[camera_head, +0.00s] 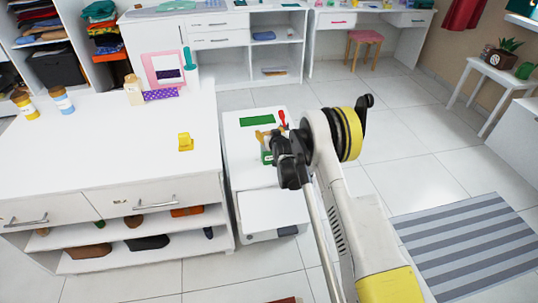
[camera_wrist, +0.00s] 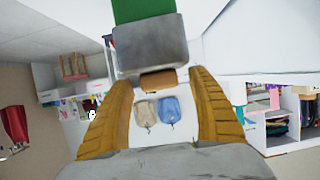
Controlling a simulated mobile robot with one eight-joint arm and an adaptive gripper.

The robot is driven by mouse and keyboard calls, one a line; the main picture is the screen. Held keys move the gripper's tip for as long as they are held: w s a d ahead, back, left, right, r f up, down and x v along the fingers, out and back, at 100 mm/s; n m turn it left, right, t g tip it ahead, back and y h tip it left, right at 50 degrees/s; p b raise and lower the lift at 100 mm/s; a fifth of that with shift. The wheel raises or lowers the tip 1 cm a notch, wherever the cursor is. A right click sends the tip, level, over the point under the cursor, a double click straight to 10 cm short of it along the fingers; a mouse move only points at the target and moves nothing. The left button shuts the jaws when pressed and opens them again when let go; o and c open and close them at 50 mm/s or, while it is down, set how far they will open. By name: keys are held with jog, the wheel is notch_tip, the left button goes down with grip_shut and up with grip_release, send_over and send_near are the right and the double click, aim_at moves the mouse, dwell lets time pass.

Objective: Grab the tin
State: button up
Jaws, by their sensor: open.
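My gripper (camera_head: 268,142) is over the small white cabinet in the head view, with its ochre fingers to the left of the dark wrist. In the wrist view the two fingers (camera_wrist: 158,80) stand apart, with a gap between them. A small green item (camera_head: 266,157), which looks like the tin, is close by the gripper in the head view, partly hidden by the wrist.
The small white cabinet (camera_head: 270,208) also bears a flat green item (camera_head: 258,120) and a red item (camera_head: 282,117). A white dresser (camera_head: 95,150) stands at the left, with a yellow item (camera_head: 185,142) on top. A striped rug (camera_head: 465,240) lies on clear floor at the right.

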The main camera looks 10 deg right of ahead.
grip_shut()
jog(key=shift+r, duration=0.1)
